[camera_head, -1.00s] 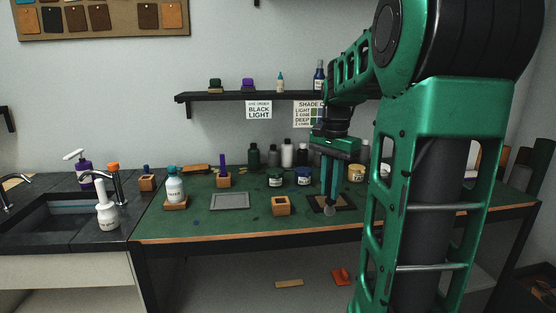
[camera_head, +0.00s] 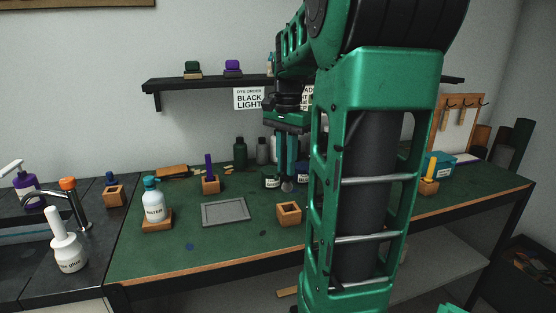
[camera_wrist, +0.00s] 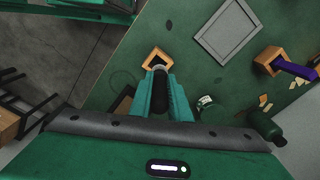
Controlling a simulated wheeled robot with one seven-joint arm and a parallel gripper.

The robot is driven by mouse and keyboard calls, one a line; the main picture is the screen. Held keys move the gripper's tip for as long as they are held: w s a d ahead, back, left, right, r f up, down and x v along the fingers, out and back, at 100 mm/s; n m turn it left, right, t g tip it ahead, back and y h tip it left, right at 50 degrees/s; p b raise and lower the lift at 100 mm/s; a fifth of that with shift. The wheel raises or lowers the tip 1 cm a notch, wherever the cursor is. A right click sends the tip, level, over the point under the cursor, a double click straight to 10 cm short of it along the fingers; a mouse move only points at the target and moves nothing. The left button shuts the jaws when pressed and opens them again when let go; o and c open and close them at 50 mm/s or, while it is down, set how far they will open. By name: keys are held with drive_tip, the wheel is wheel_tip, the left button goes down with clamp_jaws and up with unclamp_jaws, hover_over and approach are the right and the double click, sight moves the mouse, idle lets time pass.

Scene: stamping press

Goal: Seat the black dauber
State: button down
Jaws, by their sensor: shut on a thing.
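My gripper (camera_head: 288,172) is shut on the black dauber, pointing down above the bench. In the wrist view the dauber's dark handle (camera_wrist: 160,100) sits between the fingers, with a pale grey round tip at its end. That tip (camera_head: 288,187) also shows below the fingers in the head view. An empty wooden block with a square hole (camera_head: 289,214) stands on the green bench. In the wrist view the tip overlaps the near edge of this block (camera_wrist: 148,60). The tip looks above the block and apart from it, but its height is hard to judge.
A purple dauber (camera_head: 209,166) stands in its block, behind a grey tray (camera_head: 225,212). A water bottle (camera_head: 152,197) stands left. A yellow dauber (camera_head: 431,167) is far right. Jars and bottles (camera_head: 240,154) line the back. My arm hides part of the bench.

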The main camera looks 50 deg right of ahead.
sight(288, 192)
drive_tip(key=shift+s+d, duration=0.1)
drive_tip(key=shift+d, duration=0.2)
drive_tip(key=shift+s+f, duration=0.1)
drive_tip(key=shift+f, duration=2.15)
drive_tip(key=shift+f, duration=2.8)
drive_tip(key=c, duration=1.6)
unclamp_jaws()
wheel_tip(288, 192, up, 11)
drive_tip(key=shift+a+f, duration=0.1)
